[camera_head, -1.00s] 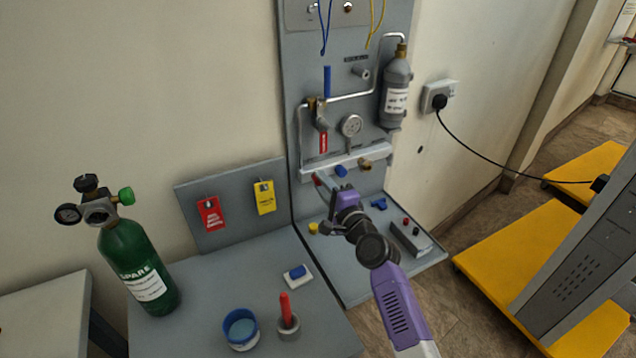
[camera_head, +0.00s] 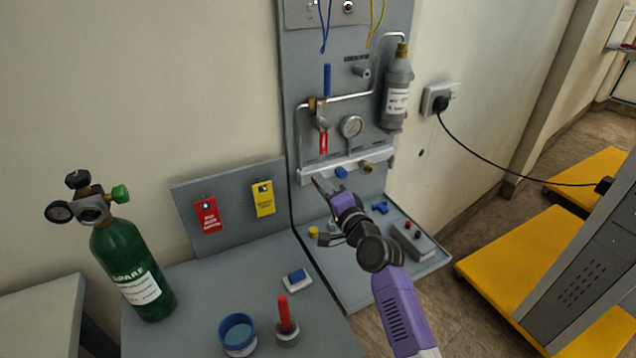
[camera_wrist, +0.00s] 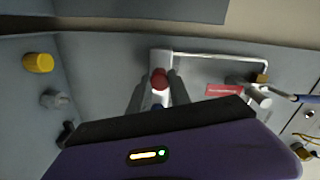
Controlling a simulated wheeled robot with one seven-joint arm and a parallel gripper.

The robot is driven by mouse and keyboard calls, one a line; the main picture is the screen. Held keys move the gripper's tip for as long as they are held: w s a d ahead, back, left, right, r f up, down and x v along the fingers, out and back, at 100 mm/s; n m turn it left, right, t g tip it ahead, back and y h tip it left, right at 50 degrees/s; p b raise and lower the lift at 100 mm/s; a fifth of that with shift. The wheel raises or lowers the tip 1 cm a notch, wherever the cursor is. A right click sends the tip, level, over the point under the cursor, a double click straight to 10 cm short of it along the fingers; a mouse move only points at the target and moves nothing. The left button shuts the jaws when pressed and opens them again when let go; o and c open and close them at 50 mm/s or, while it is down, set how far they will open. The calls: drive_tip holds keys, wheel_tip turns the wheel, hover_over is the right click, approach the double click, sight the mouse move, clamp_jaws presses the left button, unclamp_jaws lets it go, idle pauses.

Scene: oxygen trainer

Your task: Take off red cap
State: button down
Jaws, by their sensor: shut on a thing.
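The red cap (camera_wrist: 159,78) sits between the two fingers of my gripper (camera_wrist: 160,88) in the wrist view, with the white manifold bar (camera_wrist: 160,57) behind it. My gripper is shut on the cap. In the head view my gripper (camera_head: 323,185) is at the lower left part of the white manifold bar (camera_head: 348,164), just in front of and below it. The cap is mostly hidden by the fingers there. I cannot tell whether it still touches its port. A blue cap (camera_head: 341,172) and a brass fitting (camera_head: 366,167) are on the bar to the right.
A grey cylinder (camera_head: 397,95), gauge (camera_head: 351,126) and red tag (camera_head: 323,143) are on the panel above. A green cylinder (camera_head: 132,270), blue bowl (camera_head: 239,335) and red-handled item (camera_head: 284,310) stand left.

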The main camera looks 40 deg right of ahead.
drive_tip(key=n+b, duration=0.1)
drive_tip(key=n, duration=0.1)
drive_tip(key=shift+n, duration=0.3)
drive_tip(key=shift+f, duration=0.1)
drive_tip(key=shift+n+b, duration=1.4)
drive_tip(key=shift+n, duration=0.3)
drive_tip(key=shift+n+b, duration=0.55)
drive_tip(key=shift+n, duration=0.05)
drive_tip(key=c, duration=1.2)
unclamp_jaws()
